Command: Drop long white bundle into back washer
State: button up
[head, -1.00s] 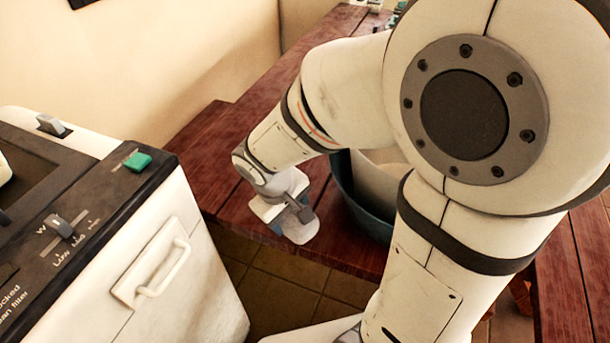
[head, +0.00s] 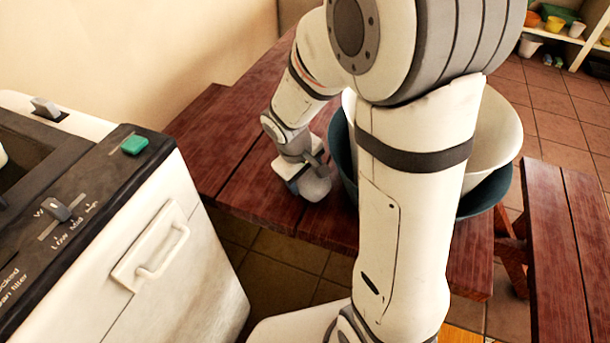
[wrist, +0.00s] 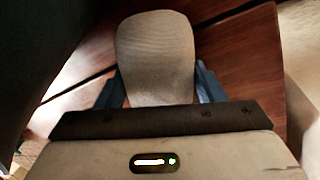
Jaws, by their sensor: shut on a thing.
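The pale, rounded long white bundle (wrist: 155,50) fills the middle of the wrist view, between the blue fingers of my gripper (wrist: 160,85). My gripper is shut on it. In the head view my gripper (head: 298,176) is over the near edge of the red wooden table, with the bundle (head: 315,185) at its right side. I cannot tell whether the bundle touches the table. A white washer (head: 185,275) with a dark top panel stands at the left, with part of a dark opening (head: 18,150) at the picture's edge. I cannot tell whether this is the back washer.
A teal tub (head: 341,150) with a white basin (head: 502,135) in it stands on the table (head: 225,165), right of my gripper and partly hidden by my arm. A red bench (head: 570,235) is at the right. Tiled floor separates washer and table.

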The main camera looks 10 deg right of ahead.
jog(key=shift+f, duration=0.1)
jog(key=o, duration=1.3)
jog(key=shift+c, duration=0.2)
